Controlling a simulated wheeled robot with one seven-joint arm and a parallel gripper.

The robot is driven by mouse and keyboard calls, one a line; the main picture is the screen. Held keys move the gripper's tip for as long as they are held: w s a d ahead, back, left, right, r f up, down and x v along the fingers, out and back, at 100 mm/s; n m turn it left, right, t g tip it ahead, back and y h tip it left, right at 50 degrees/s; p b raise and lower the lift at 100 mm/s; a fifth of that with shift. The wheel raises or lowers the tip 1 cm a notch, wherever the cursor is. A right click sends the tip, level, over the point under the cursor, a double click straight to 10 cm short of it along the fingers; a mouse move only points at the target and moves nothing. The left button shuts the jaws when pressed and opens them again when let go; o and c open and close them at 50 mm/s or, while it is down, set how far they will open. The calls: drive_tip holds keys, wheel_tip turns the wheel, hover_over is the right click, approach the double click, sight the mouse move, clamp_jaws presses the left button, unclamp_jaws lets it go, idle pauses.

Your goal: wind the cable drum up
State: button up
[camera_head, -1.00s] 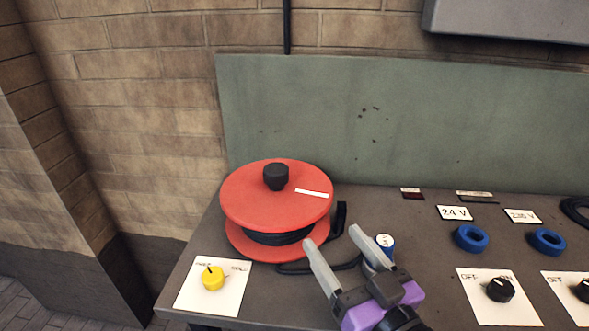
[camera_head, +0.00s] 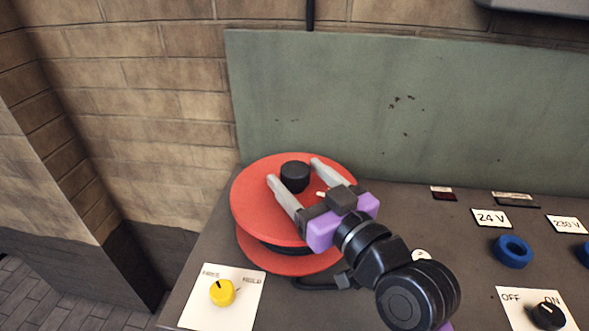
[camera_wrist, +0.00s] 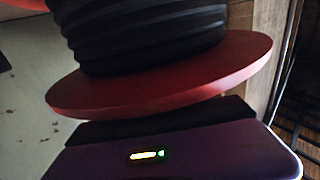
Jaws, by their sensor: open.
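The cable drum (camera_head: 255,215) has red discs above and below black wound cable (camera_head: 280,248) and stands at the left of the bench. A black crank knob (camera_head: 295,176) sticks up from its top disc. My gripper (camera_head: 294,171) is open over the top disc, with one grey finger on each side of the knob. I cannot tell whether the fingers touch it. The wrist view shows a red disc (camera_wrist: 165,82) close up and black ribbed windings (camera_wrist: 150,35); the fingertips and knob do not show there. A yellow selector (camera_head: 222,292) sits on a white plate, its dark mark pointing up-left.
A green board (camera_head: 330,95) stands behind the bench, with a brick wall beyond. Blue rings (camera_head: 512,252), voltage labels (camera_head: 491,218) and a black OFF/ON knob (camera_head: 548,316) are on the right.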

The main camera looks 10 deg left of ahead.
drive_tip(key=shift+x, duration=0.95)
drive_tip(key=shift+c, duration=0.2)
clamp_jaws()
